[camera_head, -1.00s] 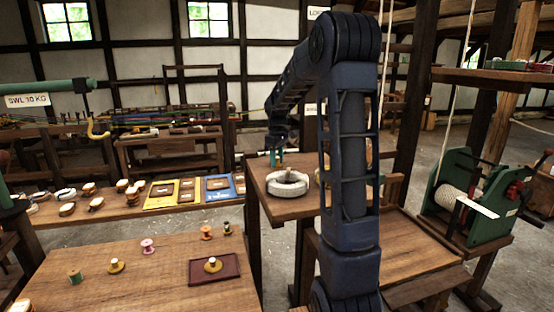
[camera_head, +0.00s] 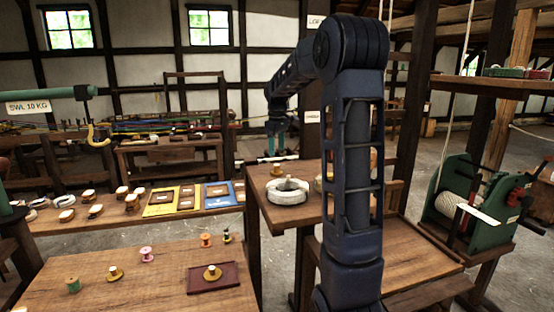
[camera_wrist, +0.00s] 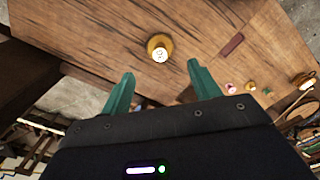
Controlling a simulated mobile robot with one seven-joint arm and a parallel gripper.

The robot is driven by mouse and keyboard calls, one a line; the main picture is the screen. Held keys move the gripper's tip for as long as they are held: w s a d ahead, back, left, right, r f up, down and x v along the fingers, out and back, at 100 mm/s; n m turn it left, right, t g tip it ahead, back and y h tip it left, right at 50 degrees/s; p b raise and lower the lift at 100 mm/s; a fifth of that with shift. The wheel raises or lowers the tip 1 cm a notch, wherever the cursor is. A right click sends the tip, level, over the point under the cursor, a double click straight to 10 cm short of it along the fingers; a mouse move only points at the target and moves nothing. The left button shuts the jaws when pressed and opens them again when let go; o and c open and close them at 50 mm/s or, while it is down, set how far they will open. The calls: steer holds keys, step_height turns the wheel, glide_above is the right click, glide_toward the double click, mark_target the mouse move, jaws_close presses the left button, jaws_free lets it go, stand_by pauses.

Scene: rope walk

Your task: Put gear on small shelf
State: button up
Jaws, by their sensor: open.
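A round brass-coloured piece with a pale top stands on a small wooden stand (camera_head: 300,211), behind a white rope coil (camera_head: 287,191). I cannot make out teeth, so I cannot tell if this piece (camera_head: 276,170) is the gear. My gripper (camera_head: 276,128) is above it, apart from it and empty. In the wrist view, a similar round piece (camera_wrist: 160,47) sits on wood beyond the open green fingertips of my gripper (camera_wrist: 160,72), with nothing between them. Which surface is the small shelf is unclear.
The front table (camera_head: 130,280) holds several spools and a maroon tray (camera_head: 214,285) with a brass-coloured piece on it. A side bench holds blocks and a blue board (camera_head: 220,200). A green winch (camera_head: 480,220) stands at right below a raised shelf (camera_head: 480,84).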

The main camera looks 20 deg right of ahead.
steer(key=s+m+t, duration=0.1)
steer(key=s+m, duration=0.1)
steer(key=s, duration=0.6)
steer(key=s+r+m+t, duration=0.1)
steer(key=s+m, duration=0.1)
steer(key=s, duration=0.6)
steer(key=s+a+m+t, duration=0.1)
steer(key=s+m, duration=0.1)
steer(key=s, duration=0.7)
steer(key=shift+s+r, duration=0.1)
steer(key=shift+r, duration=0.3)
steer(key=s+f+m+t, duration=0.1)
steer(key=s+f+m, duration=0.2)
steer(key=s, duration=0.6)
step_height(320, 180, down, 3)
steer(key=shift+r+t, duration=0.15)
steer(key=shift+t, duration=0.15)
stand_by(3.7)
